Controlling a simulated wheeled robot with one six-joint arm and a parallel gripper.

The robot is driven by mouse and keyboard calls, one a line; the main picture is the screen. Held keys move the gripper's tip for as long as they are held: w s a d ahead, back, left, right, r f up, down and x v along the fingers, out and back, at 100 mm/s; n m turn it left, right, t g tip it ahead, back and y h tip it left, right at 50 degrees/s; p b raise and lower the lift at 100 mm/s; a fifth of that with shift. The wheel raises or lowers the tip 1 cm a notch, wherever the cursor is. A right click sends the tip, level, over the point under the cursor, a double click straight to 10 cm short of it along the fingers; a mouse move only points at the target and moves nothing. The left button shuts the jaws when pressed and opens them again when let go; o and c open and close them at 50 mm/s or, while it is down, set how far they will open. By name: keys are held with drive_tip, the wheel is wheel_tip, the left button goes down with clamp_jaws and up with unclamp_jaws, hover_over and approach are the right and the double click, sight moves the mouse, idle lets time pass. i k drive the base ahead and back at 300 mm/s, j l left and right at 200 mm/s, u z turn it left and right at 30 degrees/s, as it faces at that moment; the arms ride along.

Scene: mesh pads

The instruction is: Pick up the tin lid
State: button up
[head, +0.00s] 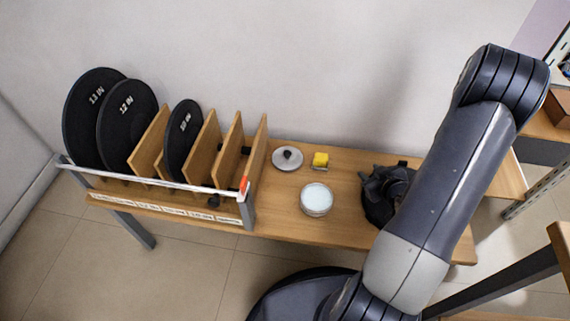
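The tin lid (287,159) is a round grey-silver disc with a dark knob in its middle. It lies flat on the wooden bench top, near the back edge by the wall. A round open tin (316,199) with pale blue-white contents stands in front of it, slightly to the right and apart from it. My gripper (377,196) is the dark shape over the bench, to the right of the tin and well apart from the lid. My arm hides part of it, and its fingers are too dark to tell whether they are open or shut.
A small yellow block (320,160) sits close to the right of the lid. A wooden rack (258,160) holds several black discs (95,115) upright on the left, behind a metal rail (150,178). Shelving (545,125) stands at the right. Bench space between tin and gripper is clear.

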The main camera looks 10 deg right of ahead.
sight(286, 159)
drive_tip(key=i+j+z, duration=0.1)
drive_tip(key=j+z, duration=0.2)
drive_tip(key=j, duration=0.7)
drive_tip(key=j+z, duration=0.35)
drive_tip(key=j, duration=0.6)
